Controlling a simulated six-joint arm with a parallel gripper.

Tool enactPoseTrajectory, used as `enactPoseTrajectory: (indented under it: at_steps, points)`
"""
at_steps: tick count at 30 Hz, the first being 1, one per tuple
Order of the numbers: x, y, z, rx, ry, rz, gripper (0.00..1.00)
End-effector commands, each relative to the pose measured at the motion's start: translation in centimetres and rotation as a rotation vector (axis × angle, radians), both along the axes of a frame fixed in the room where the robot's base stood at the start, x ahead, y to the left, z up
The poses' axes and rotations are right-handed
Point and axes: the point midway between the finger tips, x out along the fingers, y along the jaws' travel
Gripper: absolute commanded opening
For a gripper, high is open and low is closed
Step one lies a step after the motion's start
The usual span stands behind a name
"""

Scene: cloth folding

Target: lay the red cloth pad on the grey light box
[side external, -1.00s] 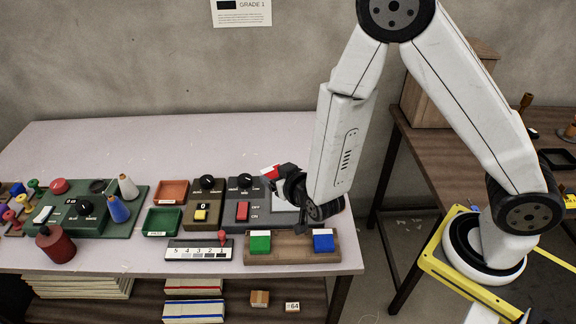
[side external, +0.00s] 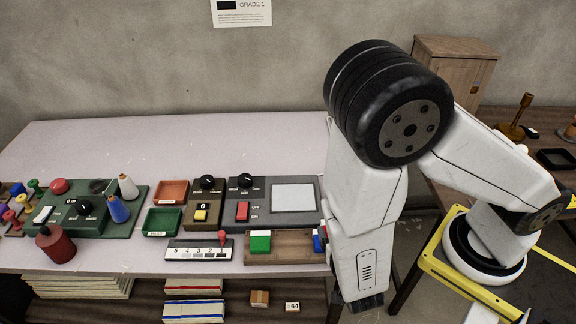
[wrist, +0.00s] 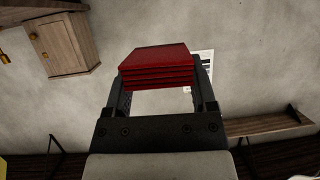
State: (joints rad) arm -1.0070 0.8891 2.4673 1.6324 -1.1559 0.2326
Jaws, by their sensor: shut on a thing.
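The red cloth pad (wrist: 158,58) shows in the wrist view as a folded stack with several layers. My gripper (wrist: 161,80) is shut on it, with a dark finger at each side. The wall is behind the pad in that view. The grey light box (side external: 294,198) lies on the table in the side view, its pale panel bare and fully visible. My gripper and the pad cannot be seen in the side view, where my arm stands to the right of the light box.
A wooden tray (side external: 290,258) with a green block (side external: 260,242) and a partly hidden blue block is in front of the light box. A brown switch box (side external: 203,215) and red and green trays stand to its left. The table's back is clear.

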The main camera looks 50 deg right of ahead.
Motion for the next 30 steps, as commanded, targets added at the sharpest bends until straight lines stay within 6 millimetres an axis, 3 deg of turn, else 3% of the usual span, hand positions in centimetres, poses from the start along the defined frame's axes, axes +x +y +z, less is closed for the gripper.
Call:
enactPoseTrajectory:
  at_steps: [6, 12, 23, 30]
  points:
    - [-2.5, -0.9, 0.4, 0.000, 0.000, -0.054, 0.17]
    - [-3.1, -1.2, 0.5, 0.001, 0.001, -0.070, 0.17]
    - [-2.8, -1.1, 0.4, 0.000, 0.001, -0.069, 0.17]
    - [-0.9, -0.8, -0.5, 0.000, 0.000, -0.074, 0.17]
